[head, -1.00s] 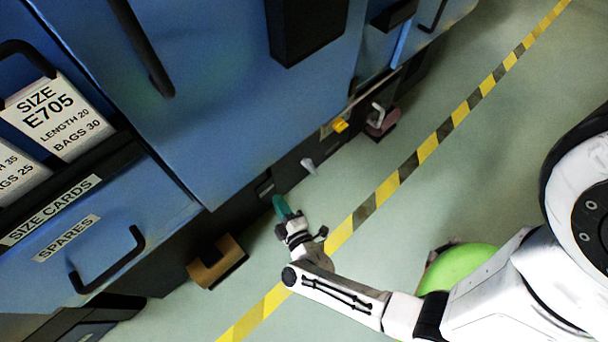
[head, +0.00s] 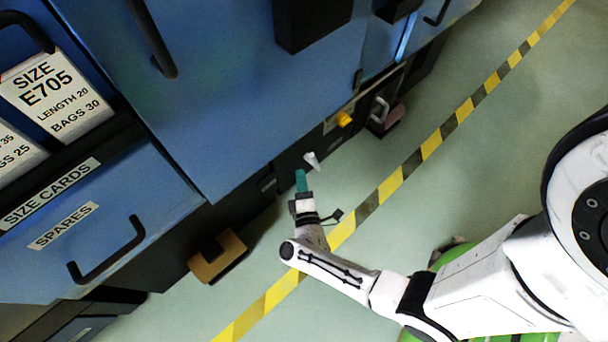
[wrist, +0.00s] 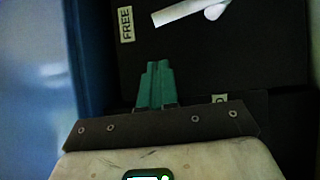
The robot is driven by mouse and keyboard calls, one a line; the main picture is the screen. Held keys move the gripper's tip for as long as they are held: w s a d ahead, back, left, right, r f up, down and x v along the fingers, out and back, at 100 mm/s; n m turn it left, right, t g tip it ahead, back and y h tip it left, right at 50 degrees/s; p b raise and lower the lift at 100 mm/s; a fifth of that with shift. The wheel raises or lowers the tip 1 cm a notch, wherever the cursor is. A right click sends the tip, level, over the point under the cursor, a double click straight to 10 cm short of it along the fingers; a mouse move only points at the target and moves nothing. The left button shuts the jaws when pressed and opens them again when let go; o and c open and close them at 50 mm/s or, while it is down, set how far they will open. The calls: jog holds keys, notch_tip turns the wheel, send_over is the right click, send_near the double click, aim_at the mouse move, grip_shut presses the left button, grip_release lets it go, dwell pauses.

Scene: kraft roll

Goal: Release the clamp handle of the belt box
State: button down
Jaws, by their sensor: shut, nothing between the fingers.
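The clamp handle is a pale, light-coloured lever (head: 312,160) low on the dark front of the belt box. In the wrist view the pale lever (wrist: 190,11) lies slanted at the top on a black panel, with a rounded end at its right. My gripper (head: 301,172) has green fingers and is just below and left of the handle in the head view. In the wrist view my gripper (wrist: 157,68) is shut, empty, pointing at the panel, apart from the lever. A FREE label (wrist: 126,24) is left of the lever. Another label (wrist: 219,99) is mostly hidden.
The blue cabinet (head: 230,110) rises above the dark base. A yellow part (head: 343,119) and a grey hooked handle (head: 379,110) are further right. A brown bracket (head: 218,258) sticks out at lower left. The floor beside the striped line (head: 390,187) is clear.

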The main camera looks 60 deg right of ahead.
aim_at(312, 156)
jog(key=d+b, duration=0.1)
jog(key=d, duration=0.3)
jog(key=shift+d+r, duration=0.1)
jog(key=shift+d, duration=0.15)
jog(key=shift+r, duration=0.1)
jog(key=shift+s+d+r+m+g+y+p, duration=0.15)
jog(key=shift+d+m+p, duration=0.3)
jog(key=shift+p, duration=0.8)
jog(key=shift+s+d+r+m+g+y+p, duration=0.1)
jog(key=shift+d+r+m+g+y+p, duration=0.25)
jog(key=shift+p, duration=0.85)
jog(key=shift+f, duration=0.1)
